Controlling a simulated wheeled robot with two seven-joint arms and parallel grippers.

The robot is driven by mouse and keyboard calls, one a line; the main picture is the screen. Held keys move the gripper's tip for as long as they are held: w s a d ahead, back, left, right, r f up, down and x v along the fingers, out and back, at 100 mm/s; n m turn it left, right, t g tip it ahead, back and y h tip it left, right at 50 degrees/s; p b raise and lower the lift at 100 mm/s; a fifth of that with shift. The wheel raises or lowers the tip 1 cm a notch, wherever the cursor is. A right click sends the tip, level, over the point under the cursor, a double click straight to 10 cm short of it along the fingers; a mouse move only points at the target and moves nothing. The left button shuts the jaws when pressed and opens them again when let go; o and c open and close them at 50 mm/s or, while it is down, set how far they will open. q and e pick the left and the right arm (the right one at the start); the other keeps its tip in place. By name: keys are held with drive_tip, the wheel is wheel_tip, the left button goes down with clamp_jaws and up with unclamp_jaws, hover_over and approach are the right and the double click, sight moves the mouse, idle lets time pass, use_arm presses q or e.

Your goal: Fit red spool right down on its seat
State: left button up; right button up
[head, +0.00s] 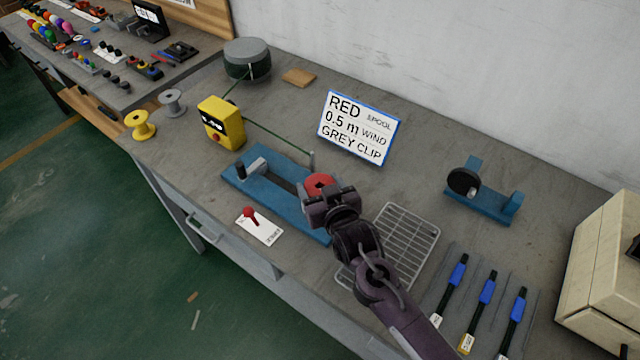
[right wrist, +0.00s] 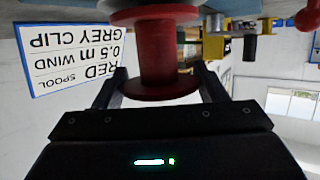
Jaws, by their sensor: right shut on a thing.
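The red spool (head: 319,184) shows in the head view just beyond the fingers of my right gripper (head: 328,198), over the right end of the blue winding stand (head: 268,200). In the right wrist view the red spool (right wrist: 155,50) sits between the two fingers of my right gripper (right wrist: 160,88), which is shut on it. Its two flanges and core show there. The gripper and spool hide the stand's right end, so I cannot tell whether the spool touches its seat. My left gripper is not in view.
A yellow counter box (head: 216,122) stands behind the stand, with a green wire from it to a thin post. A sign (head: 359,127) reads red spool, 0.5 m wind, grey clip. A red-knobbed lever plate (head: 259,226) is in front. A wire rack (head: 410,233) lies right of the gripper.

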drive_tip(key=shift+f, duration=0.25)
drive_tip(key=o, duration=1.1)
drive_tip(key=shift+c, duration=0.2)
drive_tip(key=shift+b+v, duration=0.6)
drive_tip(key=shift+v, duration=3.35)
drive_tip(key=shift+f, duration=0.1)
